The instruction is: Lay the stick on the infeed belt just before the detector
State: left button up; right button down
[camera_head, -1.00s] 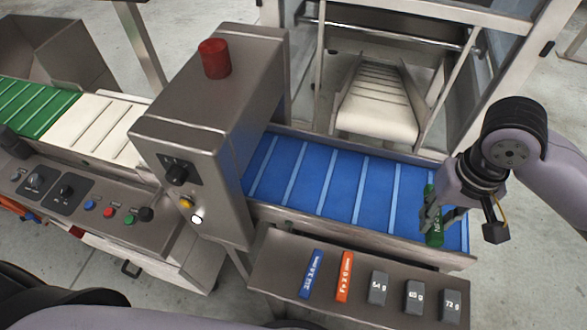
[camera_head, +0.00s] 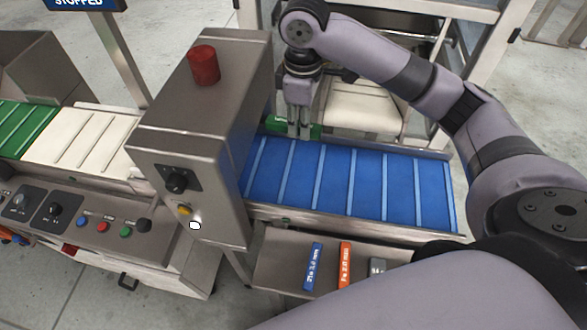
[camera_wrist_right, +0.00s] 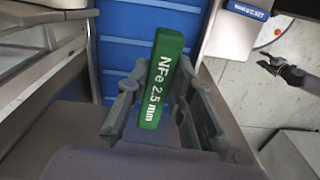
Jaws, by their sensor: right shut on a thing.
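My right gripper (camera_head: 299,131) is shut on a green stick (camera_head: 279,126), which lies crosswise between its fingers. In the right wrist view the stick (camera_wrist_right: 163,80) reads "NFe 2.5 mm" and both fingers flank it. The gripper points down at the far side of the blue infeed belt (camera_head: 368,186), close to the detector (camera_head: 208,140). The stick is near the belt's far rail; whether it touches the belt I cannot tell. The fingers hide part of the stick in the head view.
A shelf (camera_head: 279,262) in front of the belt holds a blue stick (camera_head: 313,267), an orange stick (camera_head: 344,266) and a grey block (camera_head: 378,267). My right arm covers the shelf's right part. The blue belt is otherwise bare. A red lamp (camera_head: 203,66) stands on the detector.

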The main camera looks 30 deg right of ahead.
aim_at(300, 179)
jog(key=shift+w+d+n, duration=0.2)
jog(key=shift+w+n, duration=0.1)
jog(key=shift+f, duration=0.25)
notch_tip(300, 179, down, 19)
jog(key=shift+f, duration=0.15)
jog(key=c, duration=1.4)
grip_release()
jog(key=shift+f, duration=0.1)
notch_tip(300, 179, up, 12)
jog(key=shift+r, duration=0.15)
